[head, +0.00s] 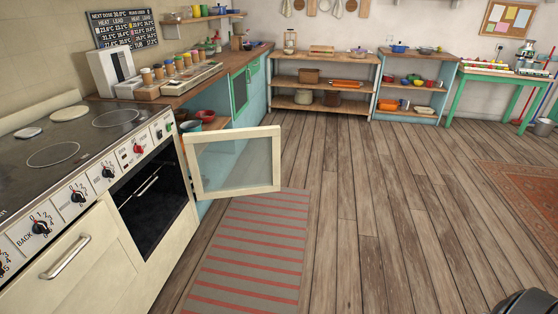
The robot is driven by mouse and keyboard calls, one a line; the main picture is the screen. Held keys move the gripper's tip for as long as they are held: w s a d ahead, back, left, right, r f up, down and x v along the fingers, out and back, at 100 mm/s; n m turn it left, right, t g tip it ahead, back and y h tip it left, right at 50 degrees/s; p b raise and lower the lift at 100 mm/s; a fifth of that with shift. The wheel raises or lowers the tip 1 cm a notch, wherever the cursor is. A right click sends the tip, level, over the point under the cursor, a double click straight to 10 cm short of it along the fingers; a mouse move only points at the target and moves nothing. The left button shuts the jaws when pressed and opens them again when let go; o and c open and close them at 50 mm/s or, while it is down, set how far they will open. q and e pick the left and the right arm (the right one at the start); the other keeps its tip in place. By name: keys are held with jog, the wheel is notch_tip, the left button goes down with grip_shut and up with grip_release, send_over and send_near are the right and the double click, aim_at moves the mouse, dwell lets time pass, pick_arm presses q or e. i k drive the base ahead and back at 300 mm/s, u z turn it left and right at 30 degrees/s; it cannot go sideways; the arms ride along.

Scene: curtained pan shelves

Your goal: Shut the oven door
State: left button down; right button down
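The cream stove (75,262) stands at the left, with a black hob and a row of knobs. In its front is a dark oven recess (150,212) with a pale bar or rail across it. A cream-framed glass door (235,187) stands swung out into the room, upright, its left edge close to the stove's right front edge. It looks like the oven door, but I cannot clearly see its hinge.
A striped rug (250,250) lies on the wood floor in front of the stove. A blue cupboard (257,95) runs beyond the door along the left wall. Low shelves (318,96) with pans stand at the back. The middle floor (370,220) is clear.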

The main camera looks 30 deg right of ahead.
aim_at(189, 140)
jog(key=z, duration=1.4)
jog(key=i, duration=6.65)
jog(key=u, duration=4.6)
jog(key=i, duration=1.2)
jog(key=u, duration=0.05)
